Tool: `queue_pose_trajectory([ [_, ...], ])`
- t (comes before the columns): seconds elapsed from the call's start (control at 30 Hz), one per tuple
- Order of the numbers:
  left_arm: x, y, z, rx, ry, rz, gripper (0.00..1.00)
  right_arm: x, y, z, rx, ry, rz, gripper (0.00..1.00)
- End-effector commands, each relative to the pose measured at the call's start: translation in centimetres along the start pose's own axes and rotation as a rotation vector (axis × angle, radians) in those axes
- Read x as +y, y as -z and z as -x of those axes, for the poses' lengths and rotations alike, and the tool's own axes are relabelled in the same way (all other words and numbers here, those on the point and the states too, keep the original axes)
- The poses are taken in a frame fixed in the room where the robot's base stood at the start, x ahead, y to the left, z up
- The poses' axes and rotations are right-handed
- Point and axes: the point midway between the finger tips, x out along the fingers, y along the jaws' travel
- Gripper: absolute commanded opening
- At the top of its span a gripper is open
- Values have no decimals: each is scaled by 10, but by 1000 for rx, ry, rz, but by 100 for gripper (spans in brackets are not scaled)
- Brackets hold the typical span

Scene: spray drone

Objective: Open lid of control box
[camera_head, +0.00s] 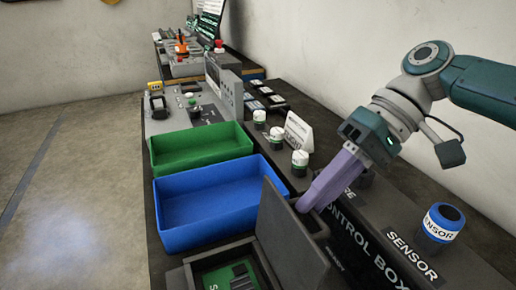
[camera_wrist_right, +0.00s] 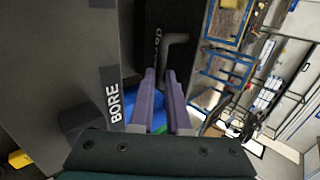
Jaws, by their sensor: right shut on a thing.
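The control box (camera_head: 178,278) is at the bottom of the head view, with a green circuit board (camera_head: 228,277) showing inside it. Its dark grey lid (camera_head: 286,243) stands raised, tilted up on the box's right side. My right gripper (camera_head: 304,206) has purple fingers that reach down to the lid's upper right side. It is shut on the lid, seemingly at its handle; the exact contact is hard to see. In the right wrist view the fingers (camera_wrist_right: 160,76) point at a grey bent handle (camera_wrist_right: 178,39) on a dark panel. My left gripper is not in view.
An empty blue bin (camera_head: 210,205) and an empty green bin (camera_head: 200,148) stand beyond the box. White-capped bottles (camera_head: 300,162) and a blue-topped sensor container (camera_head: 443,222) stand on the dark shelf at right. A wall runs behind it.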

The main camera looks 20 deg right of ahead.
Motion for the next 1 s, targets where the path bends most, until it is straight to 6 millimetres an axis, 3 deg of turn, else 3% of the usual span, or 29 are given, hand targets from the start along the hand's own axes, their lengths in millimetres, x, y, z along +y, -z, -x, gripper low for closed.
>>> queue_pose_trajectory([
  [0.4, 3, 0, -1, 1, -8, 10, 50, 2, 1, -4, 3, -4, -1, 0],
  [0.43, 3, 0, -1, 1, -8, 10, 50, 2, 1, -4, 3, -4, -1, 16],
  [0.7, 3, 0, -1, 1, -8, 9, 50, 0, 2, -2, 9, -1, 2, 45],
  [1.0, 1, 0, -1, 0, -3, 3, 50, -1, 4, 3, 13, 0, 4, 45],
])
